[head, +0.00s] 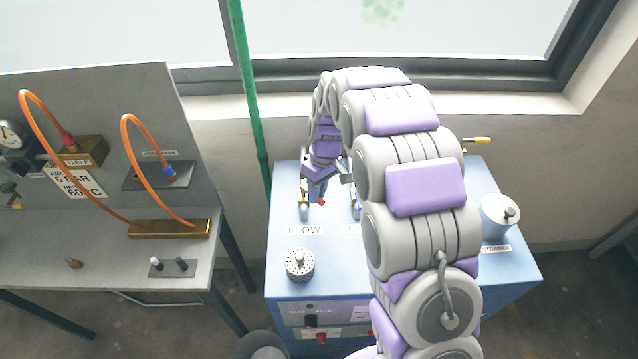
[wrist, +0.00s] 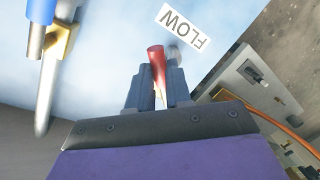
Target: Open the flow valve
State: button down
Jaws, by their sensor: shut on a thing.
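The flow valve has a red-tipped handle (wrist: 157,62), which sits between the two fingers of my gripper (wrist: 157,90) in the wrist view. My gripper is shut on this handle. The white FLOW label (wrist: 184,27) lies just beyond it on the blue cabinet top. In the head view my gripper (head: 319,190) reaches down to the valve at the cabinet's back left, above the FLOW label (head: 305,230). The red tip (head: 321,201) shows there beside the fingers. My gripper and wrist hide much of the valve body, so its exact angle is hard to tell.
A blue-handled valve (wrist: 40,30) stands close beside my gripper. A perforated metal cylinder (head: 300,264) and a lidded white canister (head: 499,216) stand on the blue cabinet (head: 345,272). A grey bench (head: 100,258) with orange hoses is at left. A green pole (head: 249,95) rises behind.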

jog(key=shift+s+a+m+t+y+p, duration=0.1)
jog(key=shift+s+a+m+t+p, duration=0.4)
jog(key=shift+m, duration=1)
jog(key=shift+s+a+m+t+y+p, duration=0.1)
jog(key=shift+a+m+p, duration=0.5)
jog(key=shift+m+p, duration=0.65)
jog(key=shift+s+a+m+t+y+p, duration=0.1)
jog(key=shift+s+a+m+t+p, duration=0.3)
jog(key=shift+m, duration=1.35)
jog(key=shift+w+a, duration=0.15)
jog(key=c, duration=1.1)
grip_release()
jog(key=shift+a, duration=0.1)
jog(key=shift+o, duration=0.2)
jog(key=d+r, duration=0.3)
jog(key=r, duration=1.4)
jog(key=shift+p, duration=0.4)
jog(key=shift+d, duration=0.15)
